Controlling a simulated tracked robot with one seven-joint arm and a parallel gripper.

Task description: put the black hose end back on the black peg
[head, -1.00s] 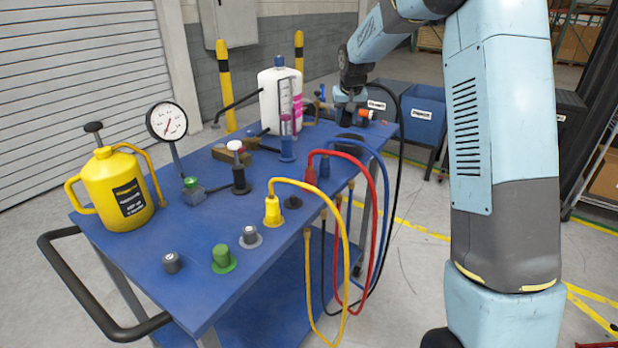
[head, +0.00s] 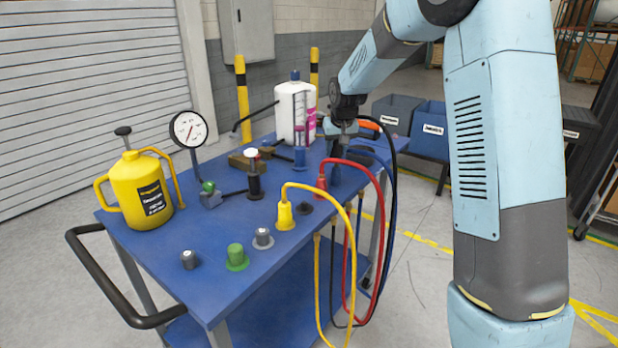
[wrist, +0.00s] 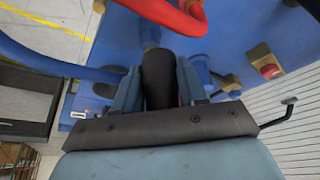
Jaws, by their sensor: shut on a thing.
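My gripper (head: 340,143) is over the far right part of the blue cart top. In the wrist view its two fingers (wrist: 158,84) are shut on the black hose end (wrist: 158,75), a dark cylinder. The black hose (head: 394,140) arches from the gripper and hangs over the cart's right edge. The black peg (head: 305,208) is a low dark round stub between the yellow and red hose ends, with nothing on it. The gripper is beyond it and apart from it. The hose end's lower tip is hard to make out in the head view.
The yellow hose end (head: 285,214), red hose end (head: 320,186) and blue hose end (head: 335,176) stand along the right edge, their hoses arching outward. The red and blue hoses pass close to my gripper. A white bottle (head: 292,112) and gauge (head: 188,130) stand farther left.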

